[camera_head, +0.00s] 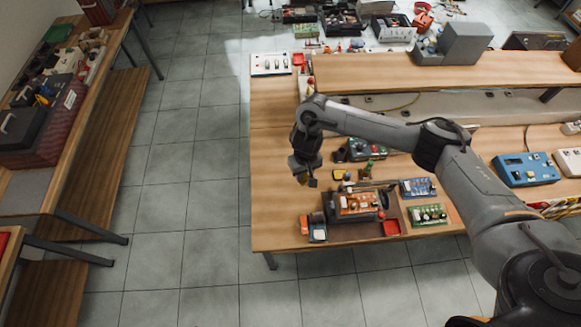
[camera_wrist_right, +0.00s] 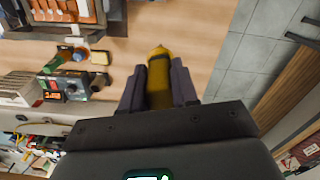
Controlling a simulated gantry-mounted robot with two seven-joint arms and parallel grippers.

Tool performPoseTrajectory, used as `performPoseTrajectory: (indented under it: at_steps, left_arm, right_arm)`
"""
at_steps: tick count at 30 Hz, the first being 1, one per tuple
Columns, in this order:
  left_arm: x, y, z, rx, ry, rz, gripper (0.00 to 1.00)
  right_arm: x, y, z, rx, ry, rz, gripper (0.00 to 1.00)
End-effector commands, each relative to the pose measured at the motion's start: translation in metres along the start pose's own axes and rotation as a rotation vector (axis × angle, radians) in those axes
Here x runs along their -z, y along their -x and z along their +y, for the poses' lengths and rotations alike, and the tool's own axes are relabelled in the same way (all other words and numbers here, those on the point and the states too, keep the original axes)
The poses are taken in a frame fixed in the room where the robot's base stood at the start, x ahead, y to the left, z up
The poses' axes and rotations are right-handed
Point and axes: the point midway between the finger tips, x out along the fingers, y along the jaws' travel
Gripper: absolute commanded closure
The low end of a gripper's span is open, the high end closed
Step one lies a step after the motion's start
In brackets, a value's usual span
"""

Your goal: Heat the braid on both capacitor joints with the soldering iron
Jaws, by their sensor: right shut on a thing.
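My right gripper (camera_head: 304,180) hangs over the left part of the workbench, left of and above the boards. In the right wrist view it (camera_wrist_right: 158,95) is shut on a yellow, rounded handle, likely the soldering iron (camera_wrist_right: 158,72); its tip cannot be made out. An orange circuit board (camera_head: 358,203) sits in a dark holder (camera_head: 335,216) near the front edge, and also shows in the right wrist view (camera_wrist_right: 68,10). The braid and the capacitor joints are too small to tell. My left gripper is not in view.
A blue board (camera_head: 418,187) and a green board (camera_head: 428,214) lie right of the holder. A small red tray (camera_head: 391,228) is in front. A dark control box (camera_head: 366,149) and a yellow sponge (camera_wrist_right: 100,57) are behind. The bench's left strip (camera_head: 273,190) is clear.

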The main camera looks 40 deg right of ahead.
Motion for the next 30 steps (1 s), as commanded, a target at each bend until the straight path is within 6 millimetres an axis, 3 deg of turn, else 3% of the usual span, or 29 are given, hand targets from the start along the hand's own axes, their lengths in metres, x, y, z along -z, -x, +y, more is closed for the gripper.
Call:
performPoseTrajectory:
  at_steps: [6, 15, 21, 30]
  left_arm:
    - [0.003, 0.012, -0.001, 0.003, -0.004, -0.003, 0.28]
    - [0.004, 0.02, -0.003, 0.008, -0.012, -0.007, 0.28]
    - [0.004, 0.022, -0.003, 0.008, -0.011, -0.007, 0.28]
    - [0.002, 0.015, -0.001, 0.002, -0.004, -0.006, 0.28]
  right_arm:
    - [-0.028, -0.032, 0.059, -0.003, -0.125, -0.006, 0.95]
    - [-0.058, -0.051, 0.13, -0.002, -0.238, -0.001, 0.95]
    - [-0.069, -0.054, 0.158, 0.001, -0.272, 0.001, 0.95]
    - [-0.072, -0.061, 0.168, 0.003, -0.284, 0.003, 0.95]
